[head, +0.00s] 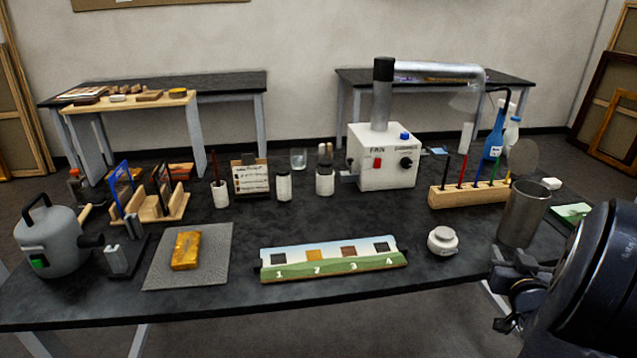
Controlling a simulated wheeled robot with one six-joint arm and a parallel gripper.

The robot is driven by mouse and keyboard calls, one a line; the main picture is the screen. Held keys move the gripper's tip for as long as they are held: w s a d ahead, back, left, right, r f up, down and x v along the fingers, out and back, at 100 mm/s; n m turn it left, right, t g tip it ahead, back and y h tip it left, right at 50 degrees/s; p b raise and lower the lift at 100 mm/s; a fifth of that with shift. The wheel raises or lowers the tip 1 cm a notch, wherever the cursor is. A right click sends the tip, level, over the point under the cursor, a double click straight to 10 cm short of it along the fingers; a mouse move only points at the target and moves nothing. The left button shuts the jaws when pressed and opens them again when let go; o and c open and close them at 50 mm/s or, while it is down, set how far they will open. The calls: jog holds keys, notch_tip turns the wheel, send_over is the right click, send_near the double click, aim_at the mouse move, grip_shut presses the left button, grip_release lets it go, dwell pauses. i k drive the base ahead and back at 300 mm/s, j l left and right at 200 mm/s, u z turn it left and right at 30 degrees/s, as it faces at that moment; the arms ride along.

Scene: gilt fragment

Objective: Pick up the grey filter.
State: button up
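A wooden rack (152,207) stands at the left of the dark table and holds thin upright plates. One plate is blue (122,186). Another, dark-edged plate (162,182) stands to its right; its pane looks greyish, but I cannot tell for sure that it is the grey filter. The plates partly overlap the things behind them. My gripper (506,292) is at the lower right, by the table's front edge, far from the rack. I see nothing held in it, but its fingers are too dark and small to show whether they are open.
A grey lamp-like device (50,240) and a small dark holder (118,260) stand near the rack. A grey mat (160,275) with a gold block, a numbered strip (330,265), a round pot (442,241) and a metal beaker (522,215) line the front.

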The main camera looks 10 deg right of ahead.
aim_at(324, 165)
jog(key=i+u, duration=0.25)
jog(key=u, duration=0.15)
jog(key=i+l+u, duration=0.15)
jog(key=u, duration=0.2)
jog(key=i+l+u, duration=0.2)
jog(key=u, duration=0.2)
jog(key=i+l, duration=0.25)
jog(key=i, duration=0.1)
